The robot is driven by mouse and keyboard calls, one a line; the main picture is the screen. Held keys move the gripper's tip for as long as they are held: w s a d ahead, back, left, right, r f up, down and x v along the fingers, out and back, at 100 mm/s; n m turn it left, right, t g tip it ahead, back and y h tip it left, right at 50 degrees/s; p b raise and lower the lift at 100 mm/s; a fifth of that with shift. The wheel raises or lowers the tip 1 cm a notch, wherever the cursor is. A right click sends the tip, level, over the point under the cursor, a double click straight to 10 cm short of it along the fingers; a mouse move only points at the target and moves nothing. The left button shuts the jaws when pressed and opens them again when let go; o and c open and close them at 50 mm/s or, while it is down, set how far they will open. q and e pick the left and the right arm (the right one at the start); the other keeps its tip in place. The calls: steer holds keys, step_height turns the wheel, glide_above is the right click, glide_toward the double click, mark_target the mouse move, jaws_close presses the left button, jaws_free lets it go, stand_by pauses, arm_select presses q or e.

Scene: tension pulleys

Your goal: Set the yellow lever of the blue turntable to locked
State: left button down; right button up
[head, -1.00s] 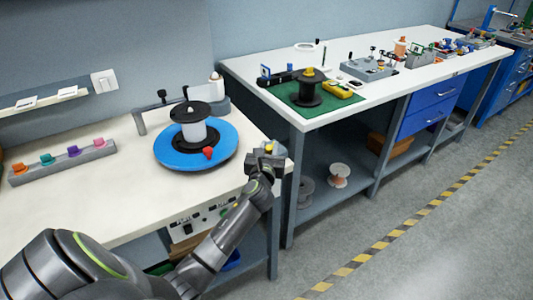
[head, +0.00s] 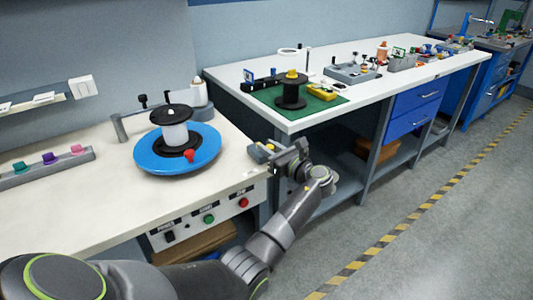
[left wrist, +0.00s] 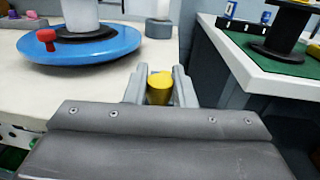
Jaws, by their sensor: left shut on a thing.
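The blue turntable (head: 150,163) lies on the near white bench, with a black and white spool (head: 175,130) standing on it. A red knob (head: 189,155) sits at its front right edge; it also shows in the left wrist view (left wrist: 46,37). A yellow piece (left wrist: 159,90), which looks like the lever's grip, is at the bench's right front corner, apart from the turntable disc. My left gripper (head: 270,149) is shut on this yellow piece, with one finger on each side. The rest of the lever is hidden by the gripper. My right gripper is not in view.
A grey rack with coloured knobs (head: 47,167) stands at the left of the bench. Buttons (head: 208,218) line the bench's front panel. A second bench (head: 310,116) with a green mat and another spool is to the right, across a gap.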

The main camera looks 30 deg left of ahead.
arm_select(q)
steer(key=shift+w+d+n+g, duration=0.15)
steer(key=shift+n+g, duration=0.25)
steer(key=shift+g, duration=0.2)
steer(key=shift+y, duration=0.3)
steer(key=c, duration=1.3)
jaws_free()
steer(key=shift+o, duration=0.2)
steer(key=b+v, duration=0.2)
steer(key=v, duration=1.5)
steer(key=shift+d, duration=0.15)
